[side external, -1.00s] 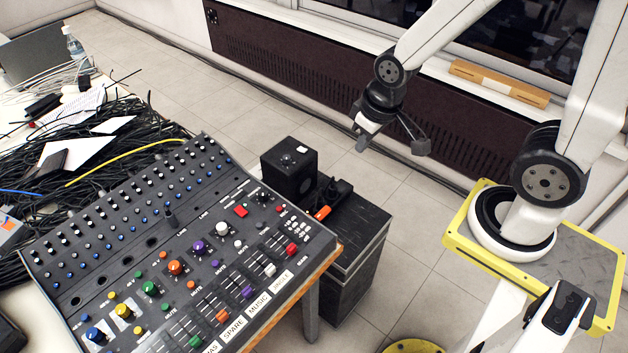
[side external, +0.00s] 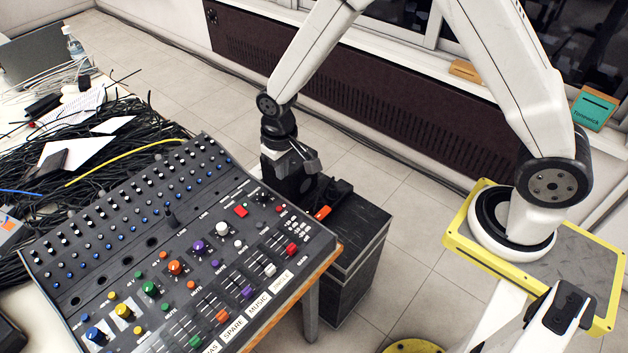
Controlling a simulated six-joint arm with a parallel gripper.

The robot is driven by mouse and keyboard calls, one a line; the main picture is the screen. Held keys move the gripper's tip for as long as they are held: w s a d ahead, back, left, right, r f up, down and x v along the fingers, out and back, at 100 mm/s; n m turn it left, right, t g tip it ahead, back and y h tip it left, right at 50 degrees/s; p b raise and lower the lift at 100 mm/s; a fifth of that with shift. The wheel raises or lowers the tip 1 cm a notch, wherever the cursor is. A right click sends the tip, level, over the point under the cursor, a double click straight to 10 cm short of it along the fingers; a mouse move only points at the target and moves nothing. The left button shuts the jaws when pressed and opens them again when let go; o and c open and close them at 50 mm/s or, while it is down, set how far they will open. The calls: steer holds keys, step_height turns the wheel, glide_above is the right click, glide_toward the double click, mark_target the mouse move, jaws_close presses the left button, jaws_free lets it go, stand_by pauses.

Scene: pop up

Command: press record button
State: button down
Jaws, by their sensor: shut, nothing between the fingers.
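The mixing console (side external: 125,262) lies on the table, with rows of knobs, sliders and coloured buttons. A square red button (side external: 240,210) sits near its upper right edge. Another red button or cap (side external: 291,249) is lower on the right side. I cannot read which one is marked record. My gripper (side external: 308,160) is shut and empty.
A dark cabinet (side external: 355,240) stands right of the table, with a small orange-red item (side external: 322,213) on top. Tangled black cables (side external: 60,165) cover the table's left. A water bottle (side external: 73,43) stands at the back. The floor (side external: 415,225) right of the cabinet is clear.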

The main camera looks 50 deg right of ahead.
mark_target(279, 209)
steer(key=shift+w+a+f, duration=0.45)
steer(key=shift+a+f, duration=0.2)
steer(key=shift+f, duration=0.2)
steer(key=shift+f, duration=0.15)
steer(key=shift+f, duration=3.95)
steer(key=shift+f, duration=0.2)
steer(key=shift+f, duration=0.35)
steer(key=shift+r, duration=0.25)
step_height(279, 209, up, 9)
steer(key=shift+f, duration=0.2)
